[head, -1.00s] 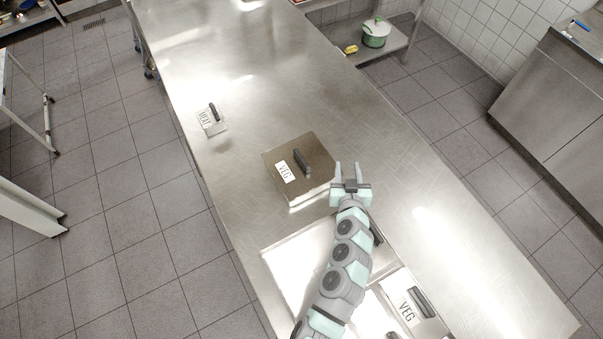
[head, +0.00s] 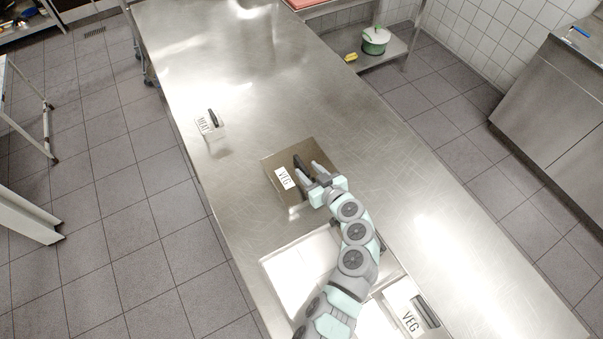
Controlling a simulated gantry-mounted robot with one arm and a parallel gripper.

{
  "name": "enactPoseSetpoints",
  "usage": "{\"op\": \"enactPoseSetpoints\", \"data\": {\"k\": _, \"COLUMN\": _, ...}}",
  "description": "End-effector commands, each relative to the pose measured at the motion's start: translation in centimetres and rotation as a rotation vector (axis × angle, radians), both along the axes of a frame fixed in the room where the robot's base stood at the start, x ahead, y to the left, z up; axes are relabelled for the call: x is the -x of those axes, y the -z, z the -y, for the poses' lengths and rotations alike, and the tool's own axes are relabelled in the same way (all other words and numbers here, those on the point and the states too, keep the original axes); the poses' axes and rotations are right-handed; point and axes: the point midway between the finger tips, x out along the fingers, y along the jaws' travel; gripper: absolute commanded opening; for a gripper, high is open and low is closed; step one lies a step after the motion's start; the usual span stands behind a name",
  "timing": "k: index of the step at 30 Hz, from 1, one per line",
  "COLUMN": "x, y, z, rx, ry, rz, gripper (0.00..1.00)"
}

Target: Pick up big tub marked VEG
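The big tub marked VEG (head: 270,163) stands on the steel counter, a square metal tub with a white VEG label and a dark handle (head: 299,162) on its lid. My gripper (head: 307,168) is over the lid's right part, its fingers pointing up-left toward the handle. The fingers look apart, with the handle at or between their tips; I cannot tell whether they touch it. My gripper hides the tub's lower right part. A smaller tub marked VEG (head: 407,317) sits at the lower right, partly behind my arm.
A small tub marked MEAT (head: 207,124) stands at the counter's left edge. A bright steel tray or well (head: 290,268) lies below the big tub. The counter (head: 420,185) is clear to the right. A green pot (head: 375,42) is on a low shelf behind.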

Motion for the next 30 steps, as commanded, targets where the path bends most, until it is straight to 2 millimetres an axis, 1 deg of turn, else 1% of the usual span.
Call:
{"op": "enactPoseSetpoints", "data": {"k": 5, "x": -0.6, "y": 0.2, "z": -0.3, "rx": -0.001, "ry": 0.000, "rz": 0.000, "gripper": 0.40}}
{"op": "enactPoseSetpoints", "data": {"k": 18, "x": -3.6, "y": 2.0, "z": -2.1, "rx": -0.003, "ry": -0.001, "rz": 0.000, "gripper": 0.40}}
{"op": "enactPoseSetpoints", "data": {"k": 22, "x": -4.0, "y": 2.3, "z": -2.3, "rx": 0.000, "ry": 0.003, "rz": -0.001, "gripper": 0.40}}
{"op": "enactPoseSetpoints", "data": {"k": 30, "x": -4.1, "y": 2.4, "z": -2.3, "rx": 0.001, "ry": 0.002, "rz": -0.002, "gripper": 0.40}}
